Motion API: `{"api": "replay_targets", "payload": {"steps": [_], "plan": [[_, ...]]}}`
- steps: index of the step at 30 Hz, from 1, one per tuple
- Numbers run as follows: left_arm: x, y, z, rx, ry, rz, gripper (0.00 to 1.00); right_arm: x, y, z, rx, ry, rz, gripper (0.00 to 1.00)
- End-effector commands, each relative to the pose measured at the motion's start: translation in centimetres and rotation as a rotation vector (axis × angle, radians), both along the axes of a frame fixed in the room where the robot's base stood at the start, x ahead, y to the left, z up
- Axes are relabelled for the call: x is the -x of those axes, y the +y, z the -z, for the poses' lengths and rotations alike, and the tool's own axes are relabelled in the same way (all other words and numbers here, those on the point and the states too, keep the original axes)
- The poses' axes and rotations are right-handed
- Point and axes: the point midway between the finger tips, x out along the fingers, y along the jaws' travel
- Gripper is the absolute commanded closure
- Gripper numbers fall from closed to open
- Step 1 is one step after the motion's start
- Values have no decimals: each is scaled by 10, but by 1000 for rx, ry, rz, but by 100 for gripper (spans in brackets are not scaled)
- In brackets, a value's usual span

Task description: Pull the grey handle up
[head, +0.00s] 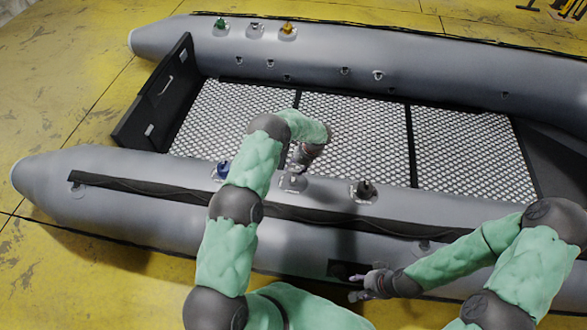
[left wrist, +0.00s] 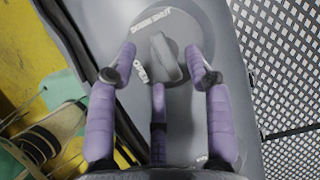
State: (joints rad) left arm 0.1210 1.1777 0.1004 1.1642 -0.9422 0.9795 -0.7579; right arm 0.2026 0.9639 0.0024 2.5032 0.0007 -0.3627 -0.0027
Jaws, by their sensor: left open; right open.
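The grey handle (head: 293,183) sits on a round grey base on the near tube of the boat, between a blue one and a black one. In the left wrist view the grey handle (left wrist: 168,58) stands between the spread purple fingers of my left gripper (left wrist: 161,67). The fingers are apart from each other, and I cannot tell whether any of them touches it. In the head view my left gripper (head: 300,163) is just above and behind the handle. My right gripper (head: 365,283) is open and empty beside the near tube's outer side.
A blue handle (head: 222,169) and a black handle (head: 365,189) flank the grey one. Green (head: 220,23), pale (head: 254,27) and yellow (head: 288,30) ones sit on the far tube. A dark transom board (head: 157,92) stands at the left end. The patterned floor (head: 355,135) is clear.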

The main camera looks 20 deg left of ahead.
Motion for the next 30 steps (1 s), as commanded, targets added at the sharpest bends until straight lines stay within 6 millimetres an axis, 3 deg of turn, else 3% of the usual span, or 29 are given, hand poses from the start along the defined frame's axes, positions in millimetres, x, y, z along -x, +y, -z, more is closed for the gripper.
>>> {"api": "replay_targets", "payload": {"steps": [9,15,30], "plan": [[-7,-24,-60,-1,-3,0,49,0,0,0,0,0,0,49],[-9,-33,-83,0,-1,0,49,0,0,0,0,0,0,49],[-10,-36,-90,0,0,-1,49,0,0,0,0,0,0,49]]}}
